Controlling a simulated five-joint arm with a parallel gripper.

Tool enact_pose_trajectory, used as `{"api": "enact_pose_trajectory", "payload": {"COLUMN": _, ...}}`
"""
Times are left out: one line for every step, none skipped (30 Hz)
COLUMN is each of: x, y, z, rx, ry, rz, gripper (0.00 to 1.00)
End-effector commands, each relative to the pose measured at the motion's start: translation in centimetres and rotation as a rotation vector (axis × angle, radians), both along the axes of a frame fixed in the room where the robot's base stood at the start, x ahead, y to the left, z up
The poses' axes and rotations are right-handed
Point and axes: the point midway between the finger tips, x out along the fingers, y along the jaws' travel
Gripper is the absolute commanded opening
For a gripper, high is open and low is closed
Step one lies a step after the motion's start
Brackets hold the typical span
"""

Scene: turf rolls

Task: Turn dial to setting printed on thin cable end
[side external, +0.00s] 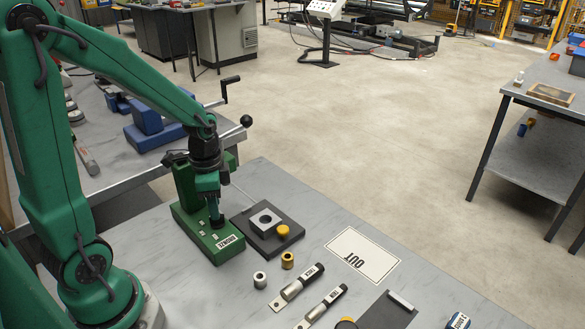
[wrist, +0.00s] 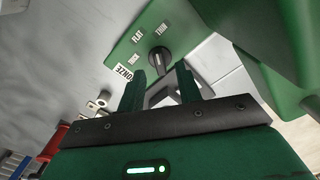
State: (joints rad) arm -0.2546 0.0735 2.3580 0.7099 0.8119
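The dial (wrist: 157,59) is a black knob on a green crimping machine (side external: 196,228), with several small white labels around it in the wrist view. I cannot tell its pointed setting for sure. My gripper (wrist: 160,76) is open, its two dark green fingers apart, with the dial just past and between the fingertips. In the side view my gripper (side external: 214,203) is low over the machine's front and partly hides the dial. Two dark-sleeved cable ends with metal lugs lie on the bench, one (side external: 297,287) behind the other (side external: 320,307); their print is too small to read.
A dark plate with a metal block (side external: 265,221) and yellow knob stands right of the machine. A silver ring (side external: 260,279) and a brass ring (side external: 288,259) stand in front. A white card marked OUT (side external: 362,257) lies right. The machine's lever with black ball (side external: 245,121) rises behind.

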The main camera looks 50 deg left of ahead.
Motion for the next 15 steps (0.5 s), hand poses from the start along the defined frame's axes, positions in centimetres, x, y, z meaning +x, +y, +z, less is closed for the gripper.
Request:
{"api": "enact_pose_trajectory", "payload": {"x": 0.1, "y": 0.0, "z": 0.7, "rx": 0.002, "ry": -0.005, "rz": 0.000, "gripper": 0.35}}
{"api": "enact_pose_trajectory", "payload": {"x": 0.1, "y": 0.0, "z": 1.1, "rx": 0.001, "ry": -0.004, "rz": 0.000, "gripper": 0.35}}
{"api": "enact_pose_trajectory", "payload": {"x": 0.1, "y": 0.0, "z": 1.6, "rx": 0.001, "ry": -0.006, "rz": 0.000, "gripper": 0.35}}
{"api": "enact_pose_trajectory", "payload": {"x": 0.1, "y": 0.0, "z": 1.9, "rx": 0.001, "ry": -0.004, "rz": 0.000, "gripper": 0.35}}
{"api": "enact_pose_trajectory", "payload": {"x": 0.1, "y": 0.0, "z": 2.2, "rx": 0.001, "ry": -0.004, "rz": 0.000, "gripper": 0.35}}
{"api": "enact_pose_trajectory", "payload": {"x": 0.1, "y": 0.0, "z": 2.7, "rx": 0.002, "ry": -0.005, "rz": 0.000, "gripper": 0.35}}
{"api": "enact_pose_trajectory", "payload": {"x": 0.1, "y": 0.0, "z": 3.1, "rx": 0.002, "ry": -0.005, "rz": 0.000, "gripper": 0.35}}
{"api": "enact_pose_trajectory", "payload": {"x": 0.1, "y": 0.0, "z": 3.4, "rx": 0.001, "ry": -0.004, "rz": 0.000, "gripper": 0.35}}
{"api": "enact_pose_trajectory", "payload": {"x": 0.1, "y": 0.0, "z": 3.7, "rx": 0.001, "ry": -0.003, "rz": 0.000, "gripper": 0.35}}
{"api": "enact_pose_trajectory", "payload": {"x": 0.1, "y": 0.0, "z": 4.0, "rx": 0.001, "ry": -0.003, "rz": 0.000, "gripper": 0.35}}
{"api": "enact_pose_trajectory", "payload": {"x": 0.1, "y": 0.0, "z": 4.2, "rx": 0.001, "ry": -0.003, "rz": 0.000, "gripper": 0.35}}
{"api": "enact_pose_trajectory", "payload": {"x": 0.0, "y": 0.0, "z": 4.4, "rx": 0.001, "ry": -0.002, "rz": 0.000, "gripper": 0.35}}
{"api": "enact_pose_trajectory", "payload": {"x": 0.0, "y": 0.0, "z": 4.5, "rx": 0.000, "ry": -0.001, "rz": 0.000, "gripper": 0.35}}
{"api": "enact_pose_trajectory", "payload": {"x": 0.0, "y": 0.0, "z": 4.7, "rx": 0.000, "ry": -0.001, "rz": 0.000, "gripper": 0.35}}
{"api": "enact_pose_trajectory", "payload": {"x": 0.0, "y": 0.0, "z": 4.8, "rx": 0.000, "ry": -0.001, "rz": 0.000, "gripper": 0.35}}
